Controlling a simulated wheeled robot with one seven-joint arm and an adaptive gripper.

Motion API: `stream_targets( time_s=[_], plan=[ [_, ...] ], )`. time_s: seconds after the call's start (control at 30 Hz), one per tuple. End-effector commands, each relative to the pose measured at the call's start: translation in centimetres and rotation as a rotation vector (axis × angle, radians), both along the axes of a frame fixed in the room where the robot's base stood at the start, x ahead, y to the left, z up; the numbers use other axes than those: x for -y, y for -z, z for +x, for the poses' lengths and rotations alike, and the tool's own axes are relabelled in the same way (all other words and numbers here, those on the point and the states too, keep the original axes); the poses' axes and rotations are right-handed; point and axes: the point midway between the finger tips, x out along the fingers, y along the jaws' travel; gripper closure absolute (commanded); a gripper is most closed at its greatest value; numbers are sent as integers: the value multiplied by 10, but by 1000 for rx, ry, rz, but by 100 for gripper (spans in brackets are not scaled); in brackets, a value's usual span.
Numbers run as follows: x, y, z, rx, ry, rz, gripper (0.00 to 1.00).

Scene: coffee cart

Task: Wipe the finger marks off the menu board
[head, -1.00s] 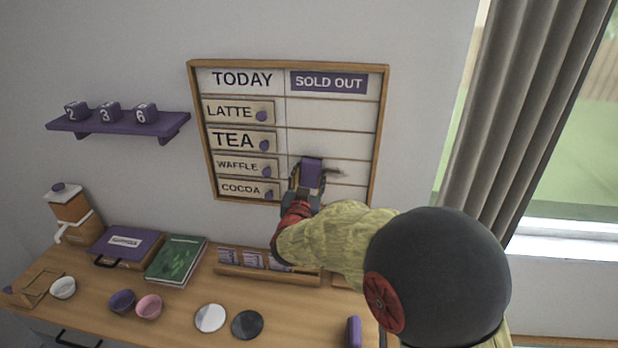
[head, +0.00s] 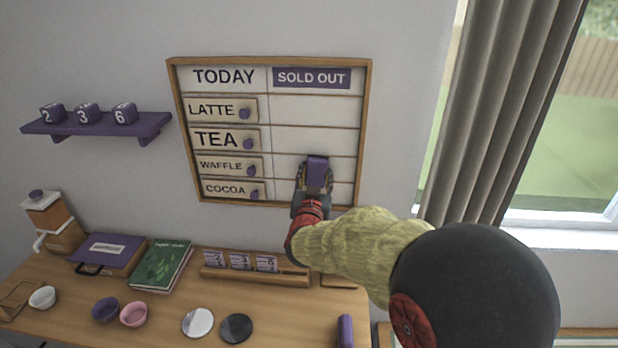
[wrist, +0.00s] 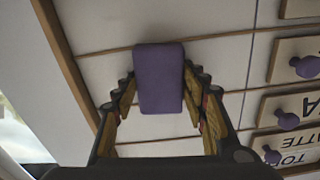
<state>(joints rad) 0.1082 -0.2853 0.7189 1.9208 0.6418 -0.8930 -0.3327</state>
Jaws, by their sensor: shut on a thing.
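The menu board (head: 312,110) hangs on the wall in a wooden frame, with a TODAY column and a SOLD OUT column. It also shows, turned over, in the wrist view (wrist: 220,55). My gripper (head: 316,182) is shut on a purple block-shaped eraser (head: 317,166), over the lower part of the SOLD OUT column. The wrist view shows the eraser (wrist: 160,80) between the fingers, at the board's surface; firm contact cannot be told. I see no dark finger marks on the bare board in either view; the patch behind eraser and gripper is hidden.
Menu plates such as COCOA (head: 226,188), with purple knobs, fill the left column. A purple shelf (head: 97,124) holds number cubes. The counter (head: 255,298) below carries a card rack (head: 253,275), bowls, discs, books and a purple object (head: 345,330). A curtain (head: 490,110) hangs right.

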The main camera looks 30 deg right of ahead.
Motion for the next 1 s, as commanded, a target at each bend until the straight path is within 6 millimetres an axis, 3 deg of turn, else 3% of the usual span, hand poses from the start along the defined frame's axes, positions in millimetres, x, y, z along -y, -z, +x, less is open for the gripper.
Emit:
stream_targets(
  time_s=[0.8,1.0],
  plan=[
    [44,1,-29,3,2,-1,77],
    [47,1,-30,2,0,-1,77]
  ],
)
